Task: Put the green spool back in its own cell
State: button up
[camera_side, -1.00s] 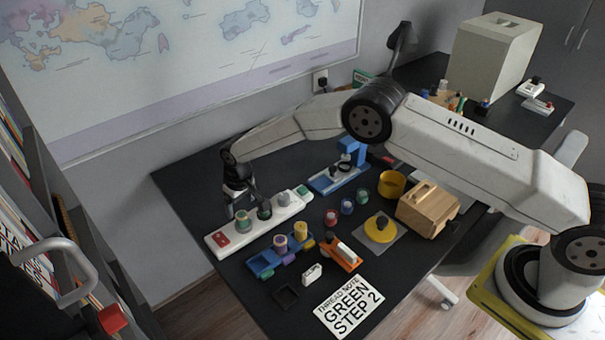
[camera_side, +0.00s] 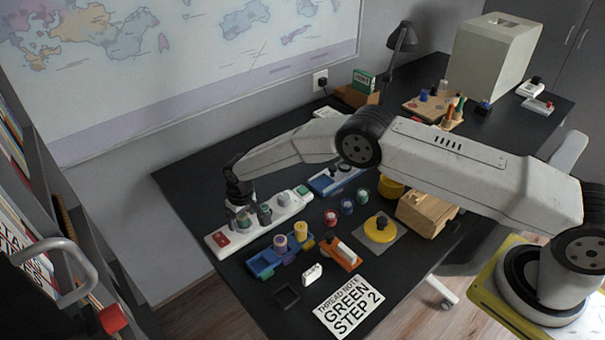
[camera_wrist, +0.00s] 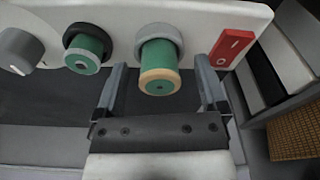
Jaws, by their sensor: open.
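A green spool with a pale wooden end (camera_wrist: 159,75) stands in a grey ring on a white strip (camera_side: 260,226). In the wrist view it lies between my gripper's two open fingers (camera_wrist: 160,92), with a gap on each side. In the side view my gripper (camera_side: 241,207) is low over the strip's left part and partly hides this spool (camera_side: 243,222). A second green spool with a grey end (camera_wrist: 86,55) sits in a dark ring beside it. A blue tray with cells (camera_side: 262,263) stands in front of the strip; its left part looks empty.
A red switch (camera_side: 221,239) is at the strip's left end, and a grey knob (camera_wrist: 20,50) is past the second spool. Purple (camera_side: 280,243) and yellow (camera_side: 301,231) spools stand at the tray. An orange dispenser (camera_side: 342,256) and a note card (camera_side: 347,304) lie to the right.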

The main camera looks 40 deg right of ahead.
aim_at(243, 216)
dwell(0.3)
grip_shut()
jog(key=shift+r, duration=0.15)
jog(key=shift+r, duration=1.3)
jog(key=shift+s+d+r, duration=0.15)
jog(key=shift+s+r, duration=0.4)
jog(key=shift+r, duration=0.35)
jog(key=s+d+r, duration=0.3)
jog(key=s+r, duration=0.5)
jog(key=s, duration=0.4)
jog(key=shift+s+r, duration=0.15)
jog(key=shift+s, duration=0.05)
